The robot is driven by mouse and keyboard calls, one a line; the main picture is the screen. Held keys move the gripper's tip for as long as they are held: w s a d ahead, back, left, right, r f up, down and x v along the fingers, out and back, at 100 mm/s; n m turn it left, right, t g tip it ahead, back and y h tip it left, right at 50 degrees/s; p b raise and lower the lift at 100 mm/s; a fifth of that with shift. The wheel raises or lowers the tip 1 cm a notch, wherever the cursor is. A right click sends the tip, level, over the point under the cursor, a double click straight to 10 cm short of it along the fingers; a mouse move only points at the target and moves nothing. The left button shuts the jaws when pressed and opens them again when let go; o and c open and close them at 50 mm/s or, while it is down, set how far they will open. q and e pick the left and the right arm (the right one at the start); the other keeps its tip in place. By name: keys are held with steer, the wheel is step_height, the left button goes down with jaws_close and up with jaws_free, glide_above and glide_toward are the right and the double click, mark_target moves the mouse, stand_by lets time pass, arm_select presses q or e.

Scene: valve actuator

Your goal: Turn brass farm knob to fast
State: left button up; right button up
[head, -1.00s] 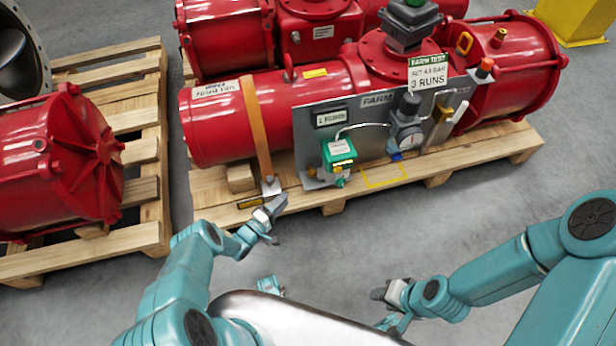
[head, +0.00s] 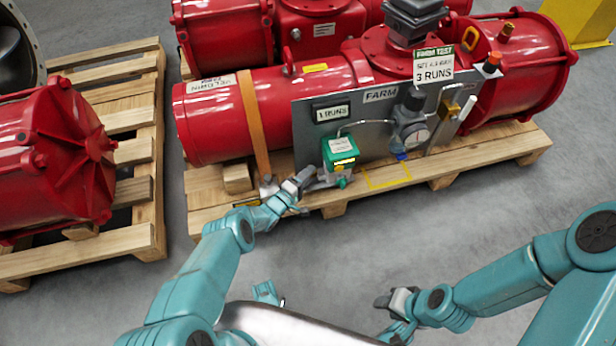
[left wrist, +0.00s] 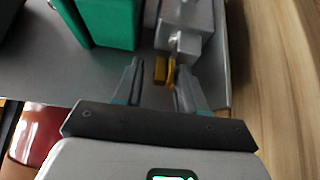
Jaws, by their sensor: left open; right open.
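The brass knob (left wrist: 164,70) shows in the left wrist view, on a grey metal block (left wrist: 185,30) beside a green box. My left gripper (left wrist: 158,75) is open there, with one finger on each side of the knob; I cannot tell whether they touch it. In the head view my left gripper (head: 302,187) is at the lower left of the green box (head: 340,154) on the grey panel, and the knob is hidden or too small to make out. My right gripper (head: 388,303) is open and empty, low in front, well away from the panel.
Another pallet (head: 148,205) is at left. Grey floor is clear at right.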

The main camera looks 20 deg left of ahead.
arm_select(q)
jaws_close()
steer(key=shift+d+r+n+t+y+p, duration=0.25)
steer(key=shift+r+n+t+y+p, duration=0.15)
steer(key=shift+n+y+p, duration=0.35)
steer(key=shift+d+f+y, duration=0.1)
steer(key=shift+f+y, duration=0.05)
steer(key=shift+y, duration=0.5)
steer(key=shift+n+t+y, duration=0.4)
steer(key=shift+n+y, duration=0.45)
steer(key=shift+y, duration=0.15)
jaws_free()
steer(key=shift+f, duration=0.15)
steer(key=shift+s, duration=0.1)
